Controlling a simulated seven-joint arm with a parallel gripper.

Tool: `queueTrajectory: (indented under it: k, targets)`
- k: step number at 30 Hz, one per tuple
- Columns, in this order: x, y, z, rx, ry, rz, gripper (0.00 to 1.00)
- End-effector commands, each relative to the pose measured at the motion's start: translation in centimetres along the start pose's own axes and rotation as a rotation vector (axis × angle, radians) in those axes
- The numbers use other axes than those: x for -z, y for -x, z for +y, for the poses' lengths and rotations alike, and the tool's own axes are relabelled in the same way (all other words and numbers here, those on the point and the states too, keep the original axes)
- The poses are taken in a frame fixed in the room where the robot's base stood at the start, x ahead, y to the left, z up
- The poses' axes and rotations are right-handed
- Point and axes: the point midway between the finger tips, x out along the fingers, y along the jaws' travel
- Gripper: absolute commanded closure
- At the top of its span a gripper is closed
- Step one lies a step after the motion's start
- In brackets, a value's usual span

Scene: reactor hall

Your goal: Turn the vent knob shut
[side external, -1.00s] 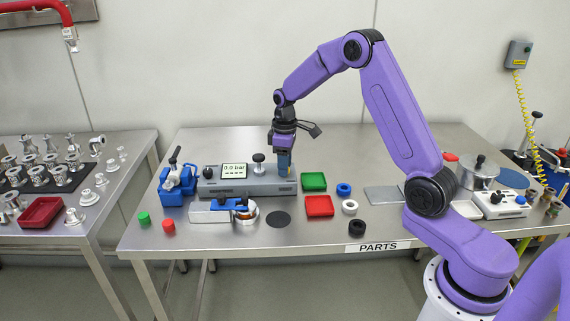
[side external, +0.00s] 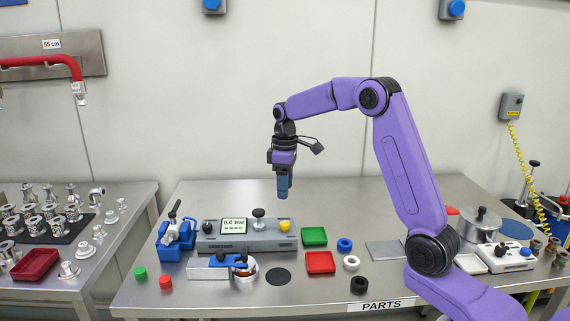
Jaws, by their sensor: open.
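A grey control box (side external: 245,243) stands at the back left of the table.
A blue vise-like tool (side external: 178,235) stands left of the box. A blue clamp piece (side external: 228,261) lies in front. The table behind the box is clear.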

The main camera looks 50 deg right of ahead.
Motion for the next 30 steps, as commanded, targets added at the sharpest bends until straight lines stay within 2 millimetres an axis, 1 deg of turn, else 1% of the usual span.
queueTrajectory:
  k: [1,6,9,12,16,30]
  targets:
    - [0.1,1.2,0.1,-0.004,0.0,0.005,0.44]
    - [0.0,4.1,0.1,-0.003,0.0,0.004,0.44]
    - [0.0,5.3,0.1,-0.002,0.0,0.002,0.44]
    - [0.0,6.0,0.0,-0.001,0.0,0.001,0.44]
    - [0.0,6.4,0.0,-0.001,0.0,0.001,0.44]
    - [0.0,6.4,-0.1,0.0,0.002,0.0,0.44]
